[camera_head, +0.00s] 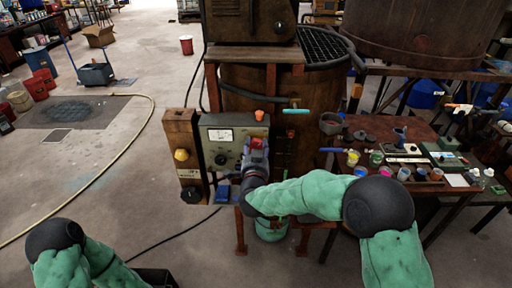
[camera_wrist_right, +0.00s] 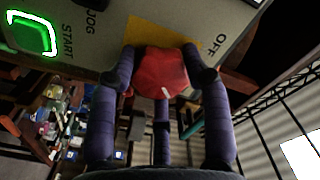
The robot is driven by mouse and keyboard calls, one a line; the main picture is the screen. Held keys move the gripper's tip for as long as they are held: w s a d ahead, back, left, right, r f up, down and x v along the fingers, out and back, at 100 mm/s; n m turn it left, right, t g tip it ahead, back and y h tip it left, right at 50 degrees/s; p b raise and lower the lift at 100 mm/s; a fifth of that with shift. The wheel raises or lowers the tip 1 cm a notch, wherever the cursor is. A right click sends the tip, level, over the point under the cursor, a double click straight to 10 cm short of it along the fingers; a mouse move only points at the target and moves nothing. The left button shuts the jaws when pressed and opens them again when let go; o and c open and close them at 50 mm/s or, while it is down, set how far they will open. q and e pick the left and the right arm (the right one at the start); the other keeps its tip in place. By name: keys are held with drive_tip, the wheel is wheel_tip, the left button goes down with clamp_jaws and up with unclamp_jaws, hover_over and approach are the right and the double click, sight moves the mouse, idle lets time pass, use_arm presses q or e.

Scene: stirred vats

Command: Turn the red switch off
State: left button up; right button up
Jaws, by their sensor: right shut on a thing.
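The red switch (camera_wrist_right: 160,72) is a faceted red knob on a yellow plate on the grey control panel (camera_head: 222,121). The word OFF is printed beside it in the right wrist view. My right gripper (camera_head: 257,152) is at the panel's right part, its purple fingers shut around the red knob. Its fingertips touch the knob's sides in the wrist view. In the head view the gripper hides most of the switch. My left arm (camera_head: 62,250) shows at the bottom left; its gripper is out of view.
A lit green START button (camera_wrist_right: 32,34) and a JOG label sit on the panel. A box with a yellow knob (camera_head: 181,155) stands left of the panel. Pots and tools cover the rusty table (camera_head: 415,127) at right. The floor at left is mostly open, crossed by a yellow hose (camera_head: 120,150).

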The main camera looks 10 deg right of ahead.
drive_tip(key=n+p, duration=0.2)
drive_tip(key=n, duration=0.2)
drive_tip(key=shift+n, duration=0.4)
drive_tip(key=n+p, duration=0.1)
drive_tip(key=n, duration=0.3)
drive_tip(key=shift+n+p, duration=0.3)
drive_tip(key=shift+p, duration=0.1)
drive_tip(key=n+p, duration=0.2)
drive_tip(key=n, duration=0.2)
drive_tip(key=shift+n, duration=0.3)
drive_tip(key=shift+f+n+p, duration=0.1)
drive_tip(key=shift+n+p, duration=0.7)
drive_tip(key=shift+n, duration=1.2)
drive_tip(key=o, duration=1.2)
drive_tip(key=shift+c, duration=0.2)
drive_tip(key=shift+s, duration=0.1)
